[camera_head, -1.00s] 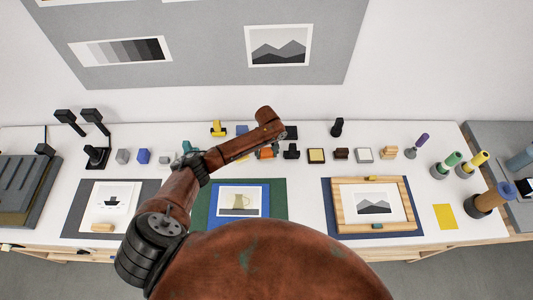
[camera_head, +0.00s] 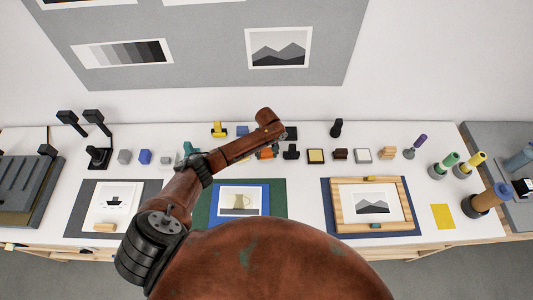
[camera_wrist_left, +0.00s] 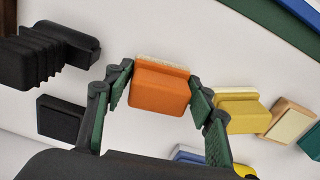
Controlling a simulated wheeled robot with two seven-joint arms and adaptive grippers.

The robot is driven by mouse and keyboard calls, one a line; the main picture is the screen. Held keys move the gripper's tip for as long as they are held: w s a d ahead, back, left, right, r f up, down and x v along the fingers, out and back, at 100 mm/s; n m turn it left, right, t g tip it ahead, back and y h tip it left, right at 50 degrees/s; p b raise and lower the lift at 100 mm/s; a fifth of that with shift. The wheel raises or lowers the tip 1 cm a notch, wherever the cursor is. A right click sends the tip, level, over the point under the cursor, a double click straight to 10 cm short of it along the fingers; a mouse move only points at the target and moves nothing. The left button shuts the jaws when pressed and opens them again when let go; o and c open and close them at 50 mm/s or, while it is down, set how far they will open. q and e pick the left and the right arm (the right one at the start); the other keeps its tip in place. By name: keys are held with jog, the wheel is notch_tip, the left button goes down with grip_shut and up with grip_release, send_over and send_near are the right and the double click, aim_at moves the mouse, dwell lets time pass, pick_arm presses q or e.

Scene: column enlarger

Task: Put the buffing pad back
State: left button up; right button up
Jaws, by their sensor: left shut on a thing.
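An orange block with a pale fuzzy layer along one edge, which looks like the buffing pad (camera_wrist_left: 160,87), sits between the fingers of my left gripper (camera_wrist_left: 158,98) in the left wrist view. The green-lined fingers are shut on its two sides. In the head view the orange pad (camera_head: 265,154) shows small below the end of my left arm, in the back row of the table. My arm hides much of the left gripper there. I cannot tell whether the pad touches the table. My right gripper is not in view.
Beside the pad stand a yellow block (camera_wrist_left: 238,112) and black blocks (camera_wrist_left: 61,118). Several small items line the back of the white table. A green mat (camera_head: 277,197) and a wooden frame (camera_head: 338,213) lie nearer the front.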

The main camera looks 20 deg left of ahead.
pick_arm(q)
jog(key=shift+f, duration=0.1)
dwell(0.4)
jog(key=shift+f+b, duration=0.3)
jog(key=shift+f, duration=0.3)
dwell(0.4)
jog(key=o, duration=1.1)
jog(key=shift+r, duration=0.1)
